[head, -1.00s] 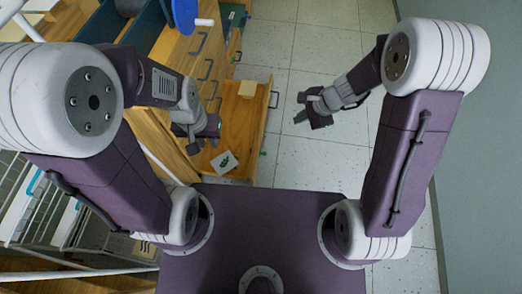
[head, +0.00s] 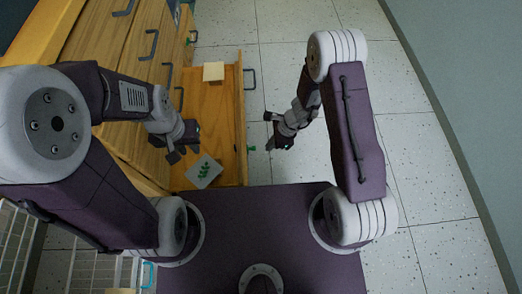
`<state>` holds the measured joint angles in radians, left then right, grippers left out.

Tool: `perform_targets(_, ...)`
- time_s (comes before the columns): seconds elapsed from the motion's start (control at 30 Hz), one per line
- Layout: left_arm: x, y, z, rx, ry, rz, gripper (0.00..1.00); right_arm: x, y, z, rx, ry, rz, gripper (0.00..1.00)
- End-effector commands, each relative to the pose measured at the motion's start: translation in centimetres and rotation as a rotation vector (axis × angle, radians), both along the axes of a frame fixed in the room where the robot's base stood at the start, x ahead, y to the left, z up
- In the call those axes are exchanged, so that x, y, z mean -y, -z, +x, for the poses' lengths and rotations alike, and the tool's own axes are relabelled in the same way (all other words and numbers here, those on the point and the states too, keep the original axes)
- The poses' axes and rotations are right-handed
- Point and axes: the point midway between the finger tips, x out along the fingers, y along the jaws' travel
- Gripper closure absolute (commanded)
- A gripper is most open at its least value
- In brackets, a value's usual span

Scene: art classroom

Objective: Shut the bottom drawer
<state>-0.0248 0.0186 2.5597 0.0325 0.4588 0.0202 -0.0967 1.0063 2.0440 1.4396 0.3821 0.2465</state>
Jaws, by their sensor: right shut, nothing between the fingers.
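The bottom drawer (head: 222,118) is a wooden drawer pulled out of the cabinet (head: 120,50), with its front panel and dark handle (head: 250,78) facing right. My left gripper (head: 184,153) hangs over the drawer's cabinet-side part, above the card in it. Whether its fingers are apart is unclear. My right gripper (head: 278,141) is shut and empty, out over the floor to the right of the drawer front. A gap of floor shows between it and the front panel.
Inside the drawer lie a pale yellow block (head: 213,71) and a white card with green marks (head: 203,172). Other drawers with dark handles line the cabinet above. A white wire rack (head: 95,270) stands at lower left. Tiled floor (head: 420,150) is free toward the right wall.

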Motion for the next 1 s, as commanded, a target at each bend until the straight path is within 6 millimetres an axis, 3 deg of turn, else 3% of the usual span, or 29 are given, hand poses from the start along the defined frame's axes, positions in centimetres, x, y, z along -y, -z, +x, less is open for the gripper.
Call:
perform_targets(0.03,0.0,1.5,0.0,0.000,0.000,0.000,0.76,-0.4,1.8,-0.1,-0.002,-0.004,0.000,1.00)
perform_targets(0.1,0.0,2.8,0.0,0.000,0.000,0.000,0.76,-0.9,3.4,-0.1,-0.001,-0.004,-0.001,1.00)
perform_targets(0.37,0.0,6.7,0.0,-0.001,0.000,0.000,0.76,-3.0,8.6,-0.1,-0.001,-0.004,-0.001,1.00)
perform_targets(0.63,0.0,7.4,0.0,-0.001,0.000,0.000,0.76,-6.6,8.0,0.0,0.002,-0.005,0.000,1.00)
perform_targets(1.0,0.0,7.4,0.0,-0.001,0.000,0.000,0.76,-7.1,7.9,0.0,0.000,-0.001,0.000,1.00)
